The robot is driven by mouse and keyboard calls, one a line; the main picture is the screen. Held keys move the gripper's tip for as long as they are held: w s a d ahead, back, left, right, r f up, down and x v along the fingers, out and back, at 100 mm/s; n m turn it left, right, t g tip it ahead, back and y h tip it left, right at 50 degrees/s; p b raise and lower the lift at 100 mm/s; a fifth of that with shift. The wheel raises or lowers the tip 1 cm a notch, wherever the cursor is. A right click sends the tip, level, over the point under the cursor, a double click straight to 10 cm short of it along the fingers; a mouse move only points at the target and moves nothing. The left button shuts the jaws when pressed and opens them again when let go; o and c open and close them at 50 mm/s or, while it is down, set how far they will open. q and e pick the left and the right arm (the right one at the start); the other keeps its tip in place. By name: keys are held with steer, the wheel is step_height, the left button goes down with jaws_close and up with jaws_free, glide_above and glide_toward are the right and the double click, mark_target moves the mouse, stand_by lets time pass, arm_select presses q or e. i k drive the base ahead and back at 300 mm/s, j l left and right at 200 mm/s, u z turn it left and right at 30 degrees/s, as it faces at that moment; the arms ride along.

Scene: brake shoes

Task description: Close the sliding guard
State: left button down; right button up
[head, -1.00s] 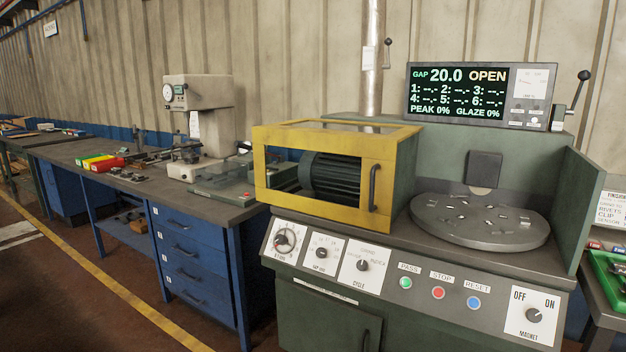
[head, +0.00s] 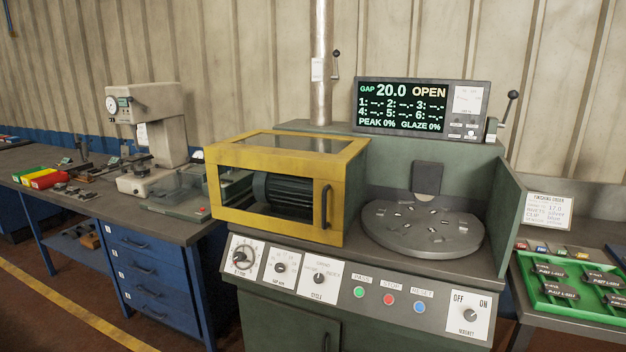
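The sliding guard (head: 285,215) is a yellow frame with clear panels, on the left part of the green machine's top. A dark vertical handle (head: 327,207) is on the right side of its front face. A dark ribbed motor-like cylinder (head: 285,190) shows through the guard's front. The round grey table (head: 424,230) with small pieces on it stands uncovered to the right of the guard. The display (head: 415,106) reads "GAP 20.0 OPEN". Neither of my grippers is in view.
Control dials and buttons (head: 388,299) line the machine's sloped front panel. A green side wall (head: 506,220) bounds the round table at right. A green tray (head: 570,300) with dark labelled parts lies farther right. A bench with a grey instrument (head: 147,115) stands at left.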

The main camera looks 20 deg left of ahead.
mark_target(327, 171)
steer(key=i+j+u, duration=0.2)
steer(key=i+j, duration=0.35)
steer(key=i+j+u, duration=0.2)
steer(key=i+j, duration=0.3)
steer(key=i, duration=0.15)
